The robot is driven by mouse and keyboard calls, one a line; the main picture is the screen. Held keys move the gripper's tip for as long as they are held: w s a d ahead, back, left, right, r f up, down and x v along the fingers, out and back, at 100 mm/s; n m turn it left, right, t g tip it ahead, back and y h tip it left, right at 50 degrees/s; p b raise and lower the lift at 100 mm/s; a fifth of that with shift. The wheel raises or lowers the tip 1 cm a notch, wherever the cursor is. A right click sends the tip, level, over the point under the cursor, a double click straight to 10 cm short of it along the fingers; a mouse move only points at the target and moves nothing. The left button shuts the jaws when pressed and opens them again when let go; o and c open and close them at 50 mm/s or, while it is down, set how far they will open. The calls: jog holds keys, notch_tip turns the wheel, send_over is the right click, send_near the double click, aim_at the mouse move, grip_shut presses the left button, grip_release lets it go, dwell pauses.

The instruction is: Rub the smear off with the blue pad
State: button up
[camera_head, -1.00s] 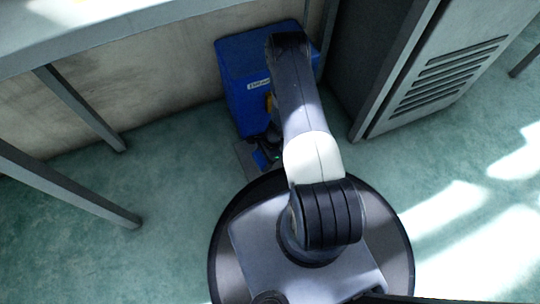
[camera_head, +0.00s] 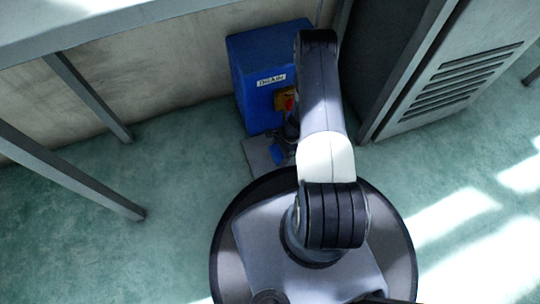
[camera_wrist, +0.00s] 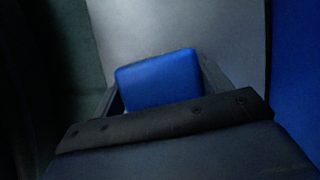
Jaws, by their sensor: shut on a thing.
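The blue pad (camera_wrist: 160,80) sits between the two dark fingers of my gripper (camera_wrist: 158,88) in the wrist view. My gripper is shut on it. The pad is over a plain grey plate (camera_wrist: 180,25). I cannot tell whether the pad touches the plate. In the head view the pad (camera_head: 277,155) shows as a small blue patch beside my arm, over the grey plate (camera_head: 256,152) at the foot of a blue box (camera_head: 262,55). My arm covers part of this area. I cannot make out the smear in either view.
The blue box stands against a pale wall, with a label and a yellow part with a red piece on its front. A grey vented cabinet (camera_head: 450,85) stands to the right. A table (camera_head: 110,30) with slanting legs is at the left. Green floor (camera_head: 190,190) is clear between.

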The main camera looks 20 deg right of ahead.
jog(key=shift+d+f, duration=0.15)
jog(key=shift+d, duration=4.3)
jog(key=d, duration=0.6)
jog(key=shift+d, duration=0.4)
jog(key=shift+r+p, duration=1.35)
jog(key=shift+r, duration=1.35)
jog(key=s+r+p, duration=0.4)
jog(key=s, duration=0.5)
